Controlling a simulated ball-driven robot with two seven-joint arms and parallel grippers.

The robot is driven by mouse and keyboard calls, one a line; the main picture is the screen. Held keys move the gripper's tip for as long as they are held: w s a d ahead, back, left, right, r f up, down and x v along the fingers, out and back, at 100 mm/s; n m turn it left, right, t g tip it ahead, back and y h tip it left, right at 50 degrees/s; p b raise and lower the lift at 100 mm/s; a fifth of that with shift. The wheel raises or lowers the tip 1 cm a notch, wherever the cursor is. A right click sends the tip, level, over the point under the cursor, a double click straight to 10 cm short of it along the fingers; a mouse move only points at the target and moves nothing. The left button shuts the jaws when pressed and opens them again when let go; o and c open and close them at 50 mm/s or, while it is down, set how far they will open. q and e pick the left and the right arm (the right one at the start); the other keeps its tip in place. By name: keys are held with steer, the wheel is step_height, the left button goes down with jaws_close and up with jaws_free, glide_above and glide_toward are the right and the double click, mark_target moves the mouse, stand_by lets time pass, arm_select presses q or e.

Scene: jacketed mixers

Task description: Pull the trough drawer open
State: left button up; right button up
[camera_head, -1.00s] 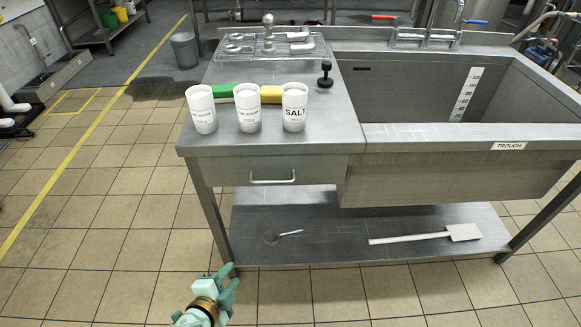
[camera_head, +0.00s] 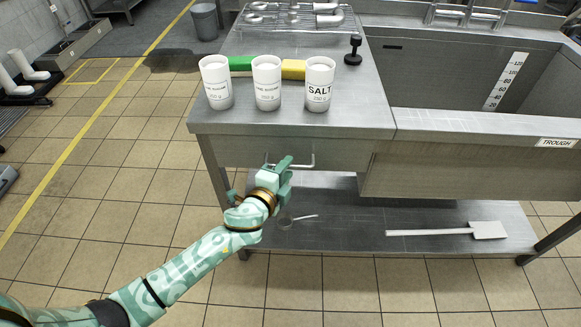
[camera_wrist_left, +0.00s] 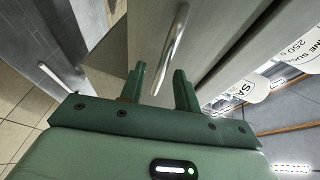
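The trough drawer (camera_head: 345,154) is a grey front under the left part of the steel worktop, and it sits flush and closed. Its bar handle (camera_head: 313,161) is partly hidden behind my left gripper (camera_head: 284,175), which is right at the handle's left part. In the left wrist view the handle (camera_wrist_left: 175,45) runs between the two green fingers of my left gripper (camera_wrist_left: 161,84). The fingers are apart, with a gap on either side of the bar. My right gripper does not show.
Three white cups, one marked SALT (camera_head: 319,88), stand near the worktop's front edge above the drawer. The sink trough (camera_head: 470,172) is to the right. A lower shelf (camera_head: 350,215) holds a white paddle (camera_head: 488,230) and a small ladle (camera_head: 287,222).

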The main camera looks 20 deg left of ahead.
arm_select(q)
steer(key=shift+x, duration=1.2)
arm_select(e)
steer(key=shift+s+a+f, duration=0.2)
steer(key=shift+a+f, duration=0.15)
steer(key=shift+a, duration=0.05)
arm_select(q)
jaws_close()
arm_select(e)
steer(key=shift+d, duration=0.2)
arm_select(q)
steer(key=shift+s, duration=0.15)
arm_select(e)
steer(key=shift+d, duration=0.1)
